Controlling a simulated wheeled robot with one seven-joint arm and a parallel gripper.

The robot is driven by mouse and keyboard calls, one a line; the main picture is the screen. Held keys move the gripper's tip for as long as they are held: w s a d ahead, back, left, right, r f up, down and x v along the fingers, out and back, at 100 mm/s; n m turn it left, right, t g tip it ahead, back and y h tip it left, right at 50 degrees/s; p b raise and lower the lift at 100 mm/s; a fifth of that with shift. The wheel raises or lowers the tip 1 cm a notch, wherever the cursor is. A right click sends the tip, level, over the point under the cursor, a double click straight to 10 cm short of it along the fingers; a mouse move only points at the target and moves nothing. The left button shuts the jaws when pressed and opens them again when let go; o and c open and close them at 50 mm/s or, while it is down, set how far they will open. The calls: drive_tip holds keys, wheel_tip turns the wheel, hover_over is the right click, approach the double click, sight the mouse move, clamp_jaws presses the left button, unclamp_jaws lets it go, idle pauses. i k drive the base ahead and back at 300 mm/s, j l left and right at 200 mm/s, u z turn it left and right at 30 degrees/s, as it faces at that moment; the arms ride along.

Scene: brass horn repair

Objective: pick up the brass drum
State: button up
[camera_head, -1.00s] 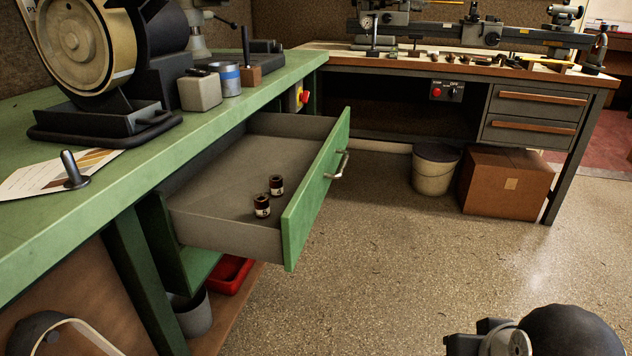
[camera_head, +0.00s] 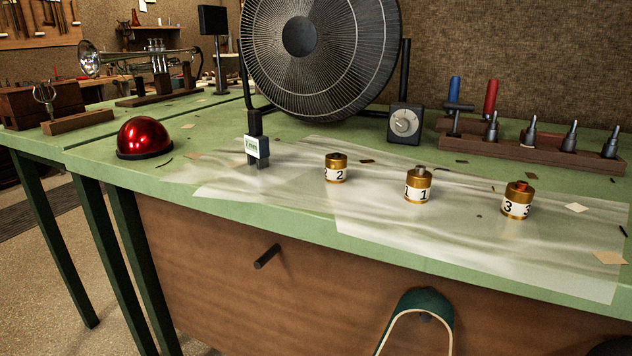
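Three small brass drums with white number bands stand upright on a clear sheet on the green bench. The drum marked 2 (camera_head: 336,168) is leftmost, the drum marked 1 (camera_head: 418,185) is in the middle, and the drum marked 3 (camera_head: 517,200) is on the right. Drum 3 has an orange-red top stub, and drum 1 has a greyish one. Drum 2's top looks darker and flatter. The drums stand apart from each other.
A large fan (camera_head: 300,70) stands behind the drums, with a dial box (camera_head: 405,124) beside it. A tool rack (camera_head: 550,150) is at the back right. The bench front is mostly clear.

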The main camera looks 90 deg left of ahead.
sight(334, 168)
drive_tip(key=j+u, duration=0.15)
drive_tip(key=u, duration=2.55)
drive_tip(key=k+j, duration=0.1)
drive_tip(key=j, duration=0.85)
